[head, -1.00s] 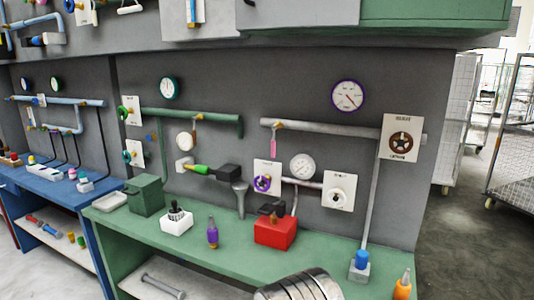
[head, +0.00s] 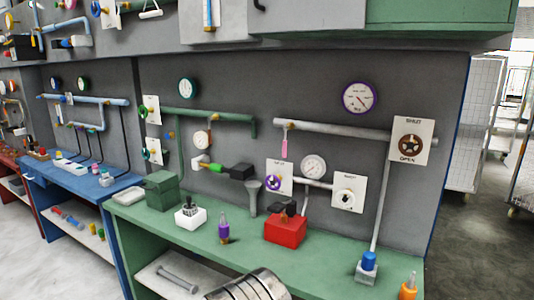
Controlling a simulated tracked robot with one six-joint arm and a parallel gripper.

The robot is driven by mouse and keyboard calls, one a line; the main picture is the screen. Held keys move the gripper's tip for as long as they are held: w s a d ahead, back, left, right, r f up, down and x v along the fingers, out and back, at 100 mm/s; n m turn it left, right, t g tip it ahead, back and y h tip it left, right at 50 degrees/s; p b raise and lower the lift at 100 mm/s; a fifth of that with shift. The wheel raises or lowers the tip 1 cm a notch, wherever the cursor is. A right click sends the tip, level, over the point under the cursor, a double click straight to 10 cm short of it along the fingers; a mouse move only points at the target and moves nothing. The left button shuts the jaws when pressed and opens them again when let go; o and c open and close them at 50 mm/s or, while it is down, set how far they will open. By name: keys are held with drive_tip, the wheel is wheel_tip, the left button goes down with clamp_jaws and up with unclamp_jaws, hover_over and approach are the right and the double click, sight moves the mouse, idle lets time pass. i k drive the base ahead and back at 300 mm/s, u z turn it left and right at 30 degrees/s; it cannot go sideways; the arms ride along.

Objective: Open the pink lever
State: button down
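The pink lever (head: 284,148) hangs straight down from a small brass-coloured valve fitting (head: 284,128) on the left part of the grey horizontal pipe (head: 335,130). The pipe runs along the dark grey wall above the green bench. Nothing touches the lever, and its whole length shows. A ribbed silver part (head: 250,287) at the bottom edge looks like part of my arm. My gripper's fingers do not show in the head view.
The green bench (head: 340,268) carries a red box (head: 285,230), a purple bottle (head: 223,230), a white switch box (head: 190,218) and an orange bottle (head: 408,287). White valve panels (head: 409,141) and gauges (head: 360,98) are on the wall. Wire cages stand at the right.

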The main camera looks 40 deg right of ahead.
sight(285, 142)
drive_tip(key=i, duration=1)
drive_tip(key=u, duration=0.05)
